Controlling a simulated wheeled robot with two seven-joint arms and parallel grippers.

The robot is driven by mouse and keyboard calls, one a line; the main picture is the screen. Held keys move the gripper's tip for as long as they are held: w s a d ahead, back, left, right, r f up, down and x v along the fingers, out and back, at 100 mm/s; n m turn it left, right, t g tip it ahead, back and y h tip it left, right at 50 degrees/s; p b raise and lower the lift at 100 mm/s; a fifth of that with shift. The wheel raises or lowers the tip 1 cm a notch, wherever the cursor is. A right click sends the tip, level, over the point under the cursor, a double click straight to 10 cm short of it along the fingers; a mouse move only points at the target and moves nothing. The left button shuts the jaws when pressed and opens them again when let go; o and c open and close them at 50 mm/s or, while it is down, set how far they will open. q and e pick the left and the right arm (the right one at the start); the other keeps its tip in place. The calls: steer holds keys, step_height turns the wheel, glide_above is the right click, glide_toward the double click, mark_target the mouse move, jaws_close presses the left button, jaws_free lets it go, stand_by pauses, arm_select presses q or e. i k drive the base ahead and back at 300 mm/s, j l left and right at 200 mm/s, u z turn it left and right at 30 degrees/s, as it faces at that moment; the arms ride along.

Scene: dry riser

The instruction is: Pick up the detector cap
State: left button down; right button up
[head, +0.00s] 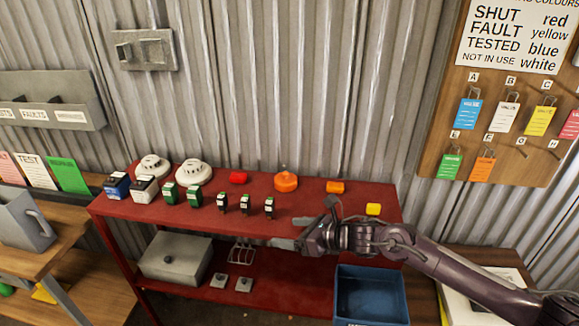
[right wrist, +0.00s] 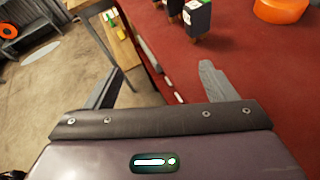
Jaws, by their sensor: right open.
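The orange domed piece with a small knob on top (head: 286,180), which looks like the detector cap, sits upright near the back of the red shelf top (head: 130,207). Part of an orange round thing, apparently the same cap (right wrist: 280,8), shows at the top right edge of the right wrist view. My right gripper (head: 301,224) is open and empty, near the front edge of the shelf top, in front of the cap and apart from it. Its two spread fingers also show in the right wrist view (right wrist: 158,82). My left gripper is not in view.
Two white round detectors (head: 194,173) stand at the back left. Several small dark and green blocks (head: 222,202) stand left of my gripper. Red (head: 238,177), orange (head: 335,187) and yellow (head: 373,209) pieces lie around. A blue bin (head: 370,318) is below right.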

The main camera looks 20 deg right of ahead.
mark_target(285, 182)
steer(key=i+l, duration=0.2)
steer(key=i, duration=0.2)
steer(key=i+l, duration=0.2)
steer(key=i, duration=0.35)
